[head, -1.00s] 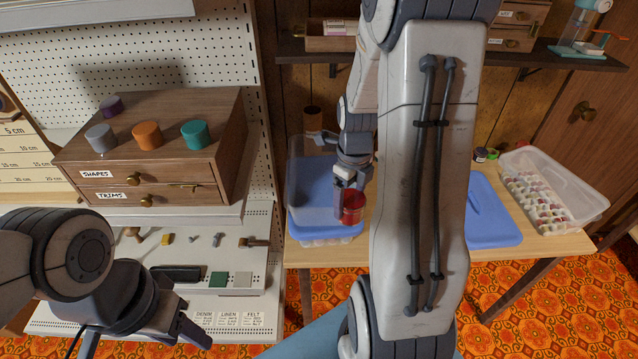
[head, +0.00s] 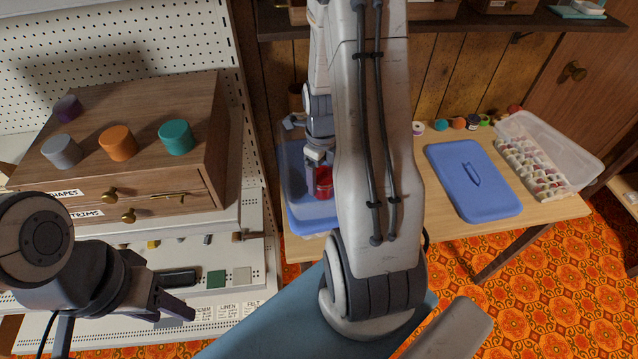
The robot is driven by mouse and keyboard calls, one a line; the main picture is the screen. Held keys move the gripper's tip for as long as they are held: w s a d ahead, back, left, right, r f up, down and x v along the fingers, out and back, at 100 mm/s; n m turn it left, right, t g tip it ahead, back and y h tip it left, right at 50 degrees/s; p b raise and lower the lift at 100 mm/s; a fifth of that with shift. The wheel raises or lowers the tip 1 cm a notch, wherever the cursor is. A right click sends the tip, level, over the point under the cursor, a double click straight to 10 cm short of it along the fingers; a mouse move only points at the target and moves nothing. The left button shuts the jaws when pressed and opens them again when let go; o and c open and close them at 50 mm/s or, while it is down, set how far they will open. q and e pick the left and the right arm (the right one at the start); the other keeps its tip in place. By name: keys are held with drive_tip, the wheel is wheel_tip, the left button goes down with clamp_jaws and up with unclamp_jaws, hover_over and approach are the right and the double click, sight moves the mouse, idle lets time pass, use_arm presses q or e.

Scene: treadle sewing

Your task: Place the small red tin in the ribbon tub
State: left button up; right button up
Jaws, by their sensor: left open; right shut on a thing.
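The small red tin (head: 323,184) is in my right gripper (head: 317,167), which is shut on it. The tin is in front of the blue lid (head: 296,214) of a clear tub at the left end of the table; I cannot tell whether it touches the lid. An open clear tub (head: 577,160) with rows of small pale and coloured rolls stands at the table's right end. I cannot tell for certain which tub is the ribbon tub. My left gripper (head: 118,322) is open and empty at the lower left. My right arm hides the table's middle.
A loose blue lid (head: 465,200) lies flat beside the open tub. A wooden drawer cabinet (head: 150,90) with coloured round tins on top is at left. A shelf (head: 440,25) overhangs the table.

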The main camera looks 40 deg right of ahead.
sight(322, 174)
drive_tip(key=shift+f, duration=2.3)
drive_tip(key=shift+f, duration=0.2)
drive_tip(key=o, duration=1.2)
drive_tip(key=shift+c, duration=0.2)
drive_tip(key=shift+r, duration=0.1)
wheel_tip(322, 174, up, 12)
drive_tip(key=shift+r, duration=0.15)
